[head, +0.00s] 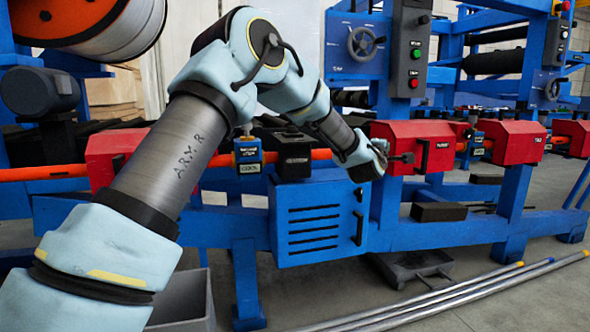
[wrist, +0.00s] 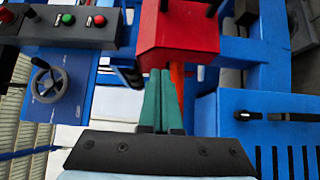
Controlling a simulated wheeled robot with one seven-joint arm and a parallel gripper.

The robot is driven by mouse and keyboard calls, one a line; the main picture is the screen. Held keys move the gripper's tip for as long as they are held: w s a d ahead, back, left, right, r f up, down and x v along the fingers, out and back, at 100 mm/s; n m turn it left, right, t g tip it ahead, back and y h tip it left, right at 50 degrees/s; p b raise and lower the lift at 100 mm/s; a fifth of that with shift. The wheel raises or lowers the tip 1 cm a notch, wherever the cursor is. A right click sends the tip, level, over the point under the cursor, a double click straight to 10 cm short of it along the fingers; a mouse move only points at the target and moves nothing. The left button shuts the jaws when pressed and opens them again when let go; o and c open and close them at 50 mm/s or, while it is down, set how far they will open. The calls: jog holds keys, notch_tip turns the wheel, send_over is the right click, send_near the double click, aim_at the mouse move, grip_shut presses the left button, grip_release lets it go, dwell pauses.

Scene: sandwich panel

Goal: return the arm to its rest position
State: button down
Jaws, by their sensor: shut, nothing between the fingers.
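My arm reaches from the lower left of the head view up and across to the middle, bent at a raised elbow. Its end is in front of the blue machine frame, close to a red box (head: 424,140) with a black handle. In the wrist view, my gripper (wrist: 161,74) shows two green fingers pressed together, with nothing between them. The fingertips point at the near edge of a red box (wrist: 178,35); I cannot tell whether they touch it. In the head view the fingers are too small to make out clearly.
A blue louvred cabinet (head: 318,222) stands below the arm; it also shows in the wrist view (wrist: 235,105). A control panel (head: 413,48) and handwheel (head: 362,44) are behind. A grey bin (head: 185,300) and long pipes (head: 470,290) lie low. Floor at lower right is partly clear.

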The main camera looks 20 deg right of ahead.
jog(key=w+a+f+m+g+y, duration=0.1)
jog(key=w+a+f+m+y, duration=0.2)
jog(key=a, duration=0.9)
jog(key=a+f+m+g+y, duration=0.1)
jog(key=a+f+y, duration=0.3)
jog(key=a, duration=0.8)
jog(key=w+a+f+m+g+y, duration=0.1)
jog(key=w+a+f+m+y, duration=0.3)
jog(key=a, duration=0.8)
jog(key=s+a+f+g+y, duration=0.1)
jog(key=s+a+f+g, duration=0.2)
jog(key=s+a, duration=0.9)
jog(key=s+a+f+g+y, duration=0.2)
jog(key=s+a+f+g, duration=0.15)
jog(key=s+a, duration=0.85)
jog(key=w+a+r+p, duration=0.1)
jog(key=a+r+p, duration=0.1)
jog(key=r+p, duration=1.1)
jog(key=w+a+r+p, duration=0.1)
jog(key=r+p, duration=1.2)
jog(key=shift+a+r+m+p, duration=0.15)
jog(key=shift+a+m+p, duration=0.15)
jog(key=shift+a+m, duration=0.1)
